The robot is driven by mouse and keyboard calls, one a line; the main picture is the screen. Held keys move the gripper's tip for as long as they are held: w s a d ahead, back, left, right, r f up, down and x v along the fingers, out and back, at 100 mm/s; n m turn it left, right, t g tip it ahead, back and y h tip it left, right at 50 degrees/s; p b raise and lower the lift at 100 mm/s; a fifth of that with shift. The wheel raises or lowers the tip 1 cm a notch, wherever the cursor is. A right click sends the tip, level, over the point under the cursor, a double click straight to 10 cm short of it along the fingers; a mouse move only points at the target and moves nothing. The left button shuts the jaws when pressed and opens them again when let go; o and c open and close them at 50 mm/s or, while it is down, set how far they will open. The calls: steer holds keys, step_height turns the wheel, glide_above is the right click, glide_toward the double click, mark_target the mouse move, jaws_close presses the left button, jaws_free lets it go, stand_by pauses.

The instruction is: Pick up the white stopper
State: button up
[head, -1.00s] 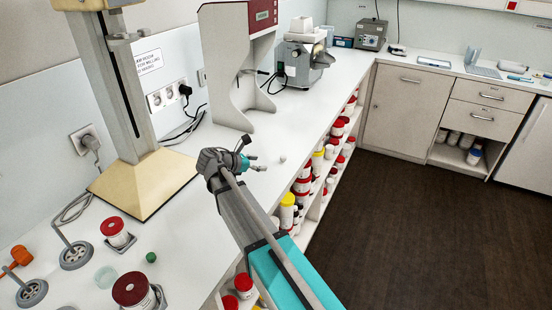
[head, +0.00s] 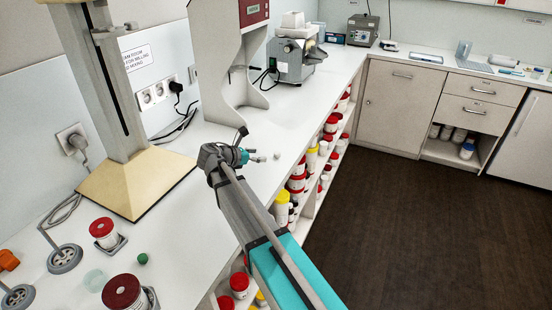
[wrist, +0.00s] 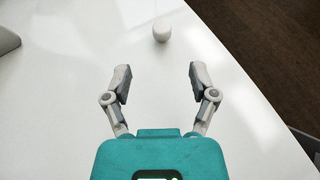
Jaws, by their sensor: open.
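The white stopper (wrist: 162,30) stands on the white worktop, straight ahead of my gripper (wrist: 159,76) in the wrist view. It looks like a small rounded piece. My gripper's two fingers are spread apart with nothing between them, and the stopper is beyond the fingertips, apart from them. In the head view the stopper (head: 277,155) is a tiny pale spot just right of my gripper (head: 260,158), near the worktop's front edge.
A cream-based stand (head: 135,185) and a white panel stand (head: 229,100) rise from the worktop (head: 190,225). A grey machine (head: 291,62) is farther back. Red-lidded jars and a green ball (head: 142,258) lie at lower left. The worktop edge drops to shelves of jars on the right.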

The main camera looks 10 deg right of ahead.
mark_target(276, 154)
steer(key=shift+b+x, duration=0.55)
steer(key=shift+x, duration=1.55)
steer(key=shift+b+x, duration=0.85)
steer(key=shift+x, duration=1.75)
steer(key=shift+s+d+r, duration=0.1)
steer(key=shift+r, duration=0.05)
steer(key=c, duration=0.9)
